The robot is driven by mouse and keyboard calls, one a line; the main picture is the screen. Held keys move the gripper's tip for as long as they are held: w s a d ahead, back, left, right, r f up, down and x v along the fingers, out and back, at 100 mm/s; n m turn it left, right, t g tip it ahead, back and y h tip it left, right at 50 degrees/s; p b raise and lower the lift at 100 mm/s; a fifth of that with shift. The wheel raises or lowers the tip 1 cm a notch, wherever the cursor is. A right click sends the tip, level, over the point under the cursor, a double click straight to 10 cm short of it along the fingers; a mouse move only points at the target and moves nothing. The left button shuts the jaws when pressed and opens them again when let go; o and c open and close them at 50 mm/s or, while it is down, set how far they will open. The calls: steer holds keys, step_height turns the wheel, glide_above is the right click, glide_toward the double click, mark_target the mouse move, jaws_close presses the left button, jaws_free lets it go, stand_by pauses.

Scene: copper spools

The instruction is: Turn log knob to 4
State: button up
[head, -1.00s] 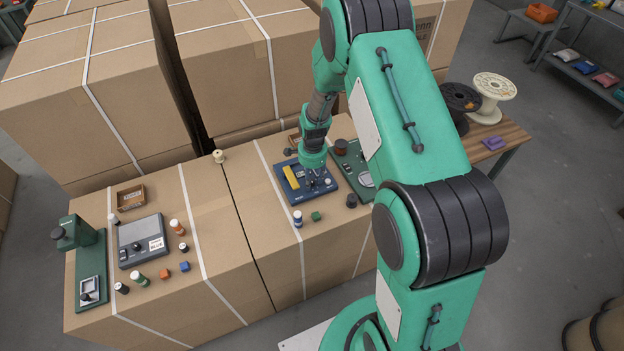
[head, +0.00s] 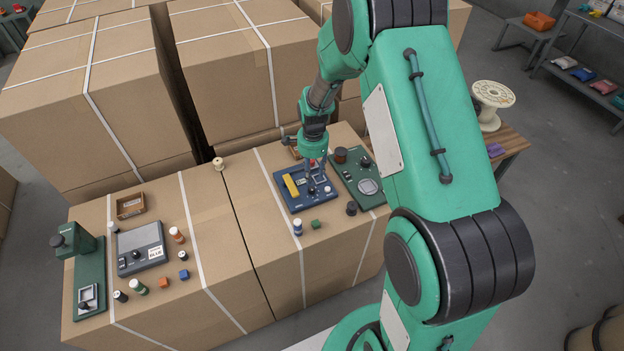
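A blue panel (head: 293,204) lies on the cardboard-box surface, with a yellow block (head: 291,185) at its left and small knobs and a light-faced part at its right. My gripper (head: 316,176) points down over the right half of this panel. Its fingers hide part of the controls, and I cannot tell whether they touch a knob. The fingers are too small to tell whether they are open or shut. No label or scale reading is legible, so I cannot tell which knob is the log knob.
A green panel (head: 353,178) with a round dial lies close to the right of the blue one. A small bottle (head: 297,227), a green cube (head: 316,224) and a dark cylinder (head: 351,208) stand in front. A grey panel (head: 141,243) lies at left.

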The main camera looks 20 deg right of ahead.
steer(key=shift+r, duration=1.35)
steer(key=s+a+r+n+t, duration=0.15)
steer(key=s+r, duration=0.25)
steer(key=r, duration=0.4)
steer(key=s+a+r+n+b, duration=0.1)
steer(key=s+a+r+n, duration=0.15)
steer(key=r, duration=0.55)
steer(key=s+a+r+n+t, duration=0.1)
steer(key=s+a+r+n, duration=0.2)
steer(key=r, duration=0.5)
steer(key=s+a+r+n+t, duration=0.1)
steer(key=s+r+n, duration=0.2)
steer(key=s, duration=0.5)
steer(key=s+a+r+n+b, duration=0.1)
steer(key=s+r, duration=0.3)
steer(key=s, duration=0.4)
steer(key=s+a+r+n+t, duration=0.1)
steer(key=s+r+n, duration=0.2)
steer(key=s, duration=0.5)
steer(key=shift+a+r+n+t, duration=0.2)
steer(key=shift+r+n+t, duration=0.2)
steer(key=shift+n, duration=0.4)
